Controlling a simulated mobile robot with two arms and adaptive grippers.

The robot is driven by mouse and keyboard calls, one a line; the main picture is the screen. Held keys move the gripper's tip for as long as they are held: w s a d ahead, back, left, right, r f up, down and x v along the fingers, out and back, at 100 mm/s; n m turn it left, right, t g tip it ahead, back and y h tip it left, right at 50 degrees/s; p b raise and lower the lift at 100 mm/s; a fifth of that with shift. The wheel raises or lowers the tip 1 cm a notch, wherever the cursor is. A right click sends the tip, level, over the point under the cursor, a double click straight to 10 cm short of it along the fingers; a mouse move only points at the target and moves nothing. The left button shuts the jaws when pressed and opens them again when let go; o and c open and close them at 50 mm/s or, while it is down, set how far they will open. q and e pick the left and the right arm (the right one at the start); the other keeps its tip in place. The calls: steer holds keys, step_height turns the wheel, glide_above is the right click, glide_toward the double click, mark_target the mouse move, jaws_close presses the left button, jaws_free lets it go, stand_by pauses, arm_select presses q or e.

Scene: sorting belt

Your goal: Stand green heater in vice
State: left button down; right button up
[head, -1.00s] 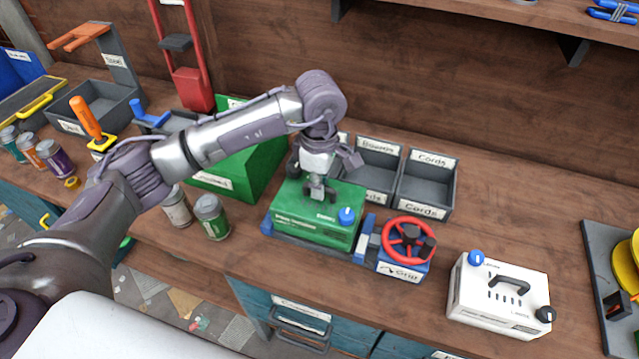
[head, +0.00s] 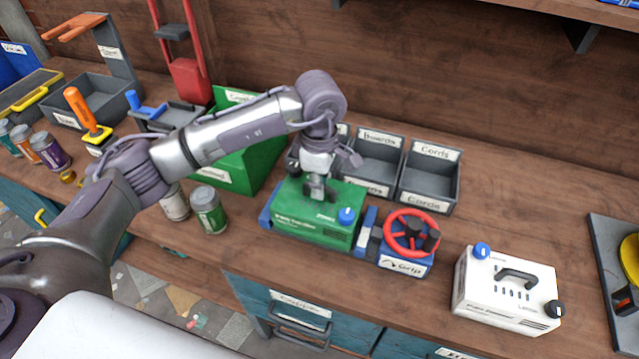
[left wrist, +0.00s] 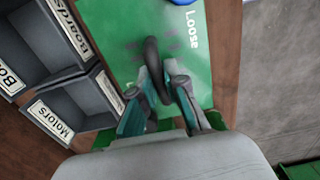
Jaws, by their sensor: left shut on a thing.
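The green heater (head: 310,222) stands upright between the jaws of the blue vice (head: 366,232), handle up. A blue knob sits on its top right corner. My left gripper (head: 318,197) is shut on the heater's dark handle from above. In the left wrist view, the fingers (left wrist: 160,95) close around the handle on the green top (left wrist: 185,60), beside the word "Loose". The vice has a red handwheel (head: 411,233) and a "Grip" label at its right end. The gripper and arm hide part of the heater's back. My right gripper is not in view.
A white heater (head: 505,293) stands on the bench to the right. Grey labelled bins (head: 428,180) stand behind the vice. A green crate (head: 232,168) and two cans (head: 209,210) are to the left. Bare bench lies right of the bins.

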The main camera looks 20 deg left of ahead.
arm_select(q)
steer(key=shift+r, duration=0.1)
steer(key=c, duration=1.1)
jaws_free()
